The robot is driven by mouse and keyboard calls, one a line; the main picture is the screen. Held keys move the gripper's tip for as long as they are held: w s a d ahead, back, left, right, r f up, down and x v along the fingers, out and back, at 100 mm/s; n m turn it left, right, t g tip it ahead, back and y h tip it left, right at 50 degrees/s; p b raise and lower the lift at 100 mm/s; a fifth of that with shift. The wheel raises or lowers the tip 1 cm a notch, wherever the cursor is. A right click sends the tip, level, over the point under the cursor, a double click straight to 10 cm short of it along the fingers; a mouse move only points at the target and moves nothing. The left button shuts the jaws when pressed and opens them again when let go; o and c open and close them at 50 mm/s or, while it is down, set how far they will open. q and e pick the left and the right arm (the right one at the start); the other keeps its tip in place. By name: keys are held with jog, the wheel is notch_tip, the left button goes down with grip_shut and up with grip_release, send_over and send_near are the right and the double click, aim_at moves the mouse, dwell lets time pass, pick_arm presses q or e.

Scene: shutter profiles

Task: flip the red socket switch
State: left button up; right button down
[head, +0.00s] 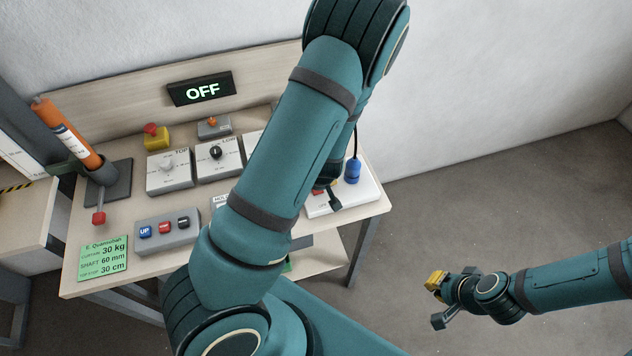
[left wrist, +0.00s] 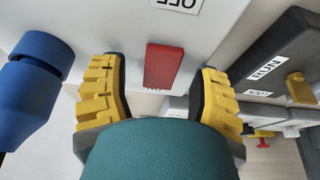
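The red socket switch (left wrist: 165,66) shows in the left wrist view as a red rocker on a white socket panel (left wrist: 105,22). An OFF label is above it, upside down; lettering at its lower edge is partly covered. My left gripper (left wrist: 160,92) is open, with one yellow-padded finger on each side of the switch and gaps between. I cannot tell its depth from the panel. In the head view my left arm hides most of that gripper and the switch on the white socket board (head: 362,192). My right gripper (head: 438,301) is open and empty over the floor.
A blue plug (left wrist: 38,75) stands close left of my left gripper. A dark box with a RUN label (left wrist: 268,67) and brass part is close right. Floor at right is clear.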

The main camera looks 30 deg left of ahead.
pick_arm(q)
jog(key=v, duration=1.2)
jog(key=shift+s, duration=0.15)
dwell(0.6)
